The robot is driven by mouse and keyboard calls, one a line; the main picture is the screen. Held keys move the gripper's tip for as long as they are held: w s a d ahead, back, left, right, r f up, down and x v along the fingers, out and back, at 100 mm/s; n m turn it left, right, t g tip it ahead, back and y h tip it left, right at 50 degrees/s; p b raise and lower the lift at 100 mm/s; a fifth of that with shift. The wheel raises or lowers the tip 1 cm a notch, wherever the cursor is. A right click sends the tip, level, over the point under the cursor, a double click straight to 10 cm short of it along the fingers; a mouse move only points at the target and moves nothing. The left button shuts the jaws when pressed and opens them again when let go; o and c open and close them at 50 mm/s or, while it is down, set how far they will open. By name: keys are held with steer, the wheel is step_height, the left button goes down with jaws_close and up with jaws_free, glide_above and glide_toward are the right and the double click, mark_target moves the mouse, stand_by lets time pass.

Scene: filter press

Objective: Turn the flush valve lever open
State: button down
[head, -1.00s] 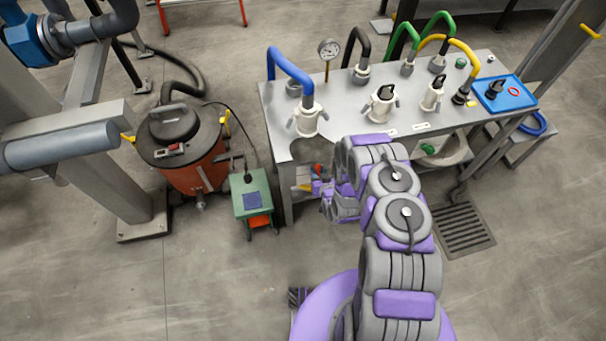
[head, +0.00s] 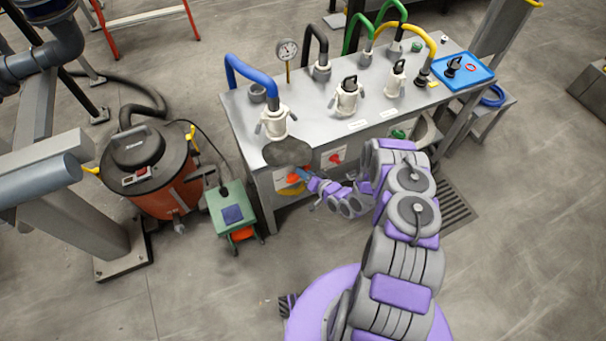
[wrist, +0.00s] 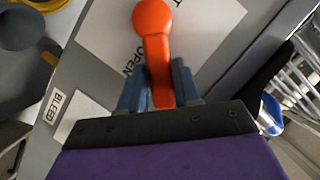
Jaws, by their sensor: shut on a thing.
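The orange-red lever (wrist: 154,55) fills the upper middle of the wrist view, its round end at the top and its handle running down between my fingers. My gripper (wrist: 160,92) is shut on the handle, with one blue-grey finger on each side. A white plate (wrist: 102,32) behind the lever bears the word OPEN beside the handle. In the head view my gripper (head: 304,174) is at the front face of the bench, beside an orange part (head: 291,178) partly hidden below the worktop edge.
A red knob (head: 335,158) on a white plate sits right of my gripper. The steel bench (head: 310,122) carries hoses and valves. A green cart (head: 231,208) and an orange vacuum (head: 170,190) stand to the left. A BLEED label (wrist: 54,106) shows in the wrist view.

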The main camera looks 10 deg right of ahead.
steer(key=shift+w+d, duration=0.1)
steer(key=shift+d, duration=0.05)
stand_by(0.4)
steer(key=c, duration=0.9)
jaws_free()
steer(key=v, duration=0.5)
steer(key=p+v, duration=0.1)
steer(key=v, duration=0.5)
steer(key=p+v, duration=0.1)
steer(key=v, duration=0.5)
steer(key=shift+d+f, duration=0.1)
steer(key=shift+d, duration=0.25)
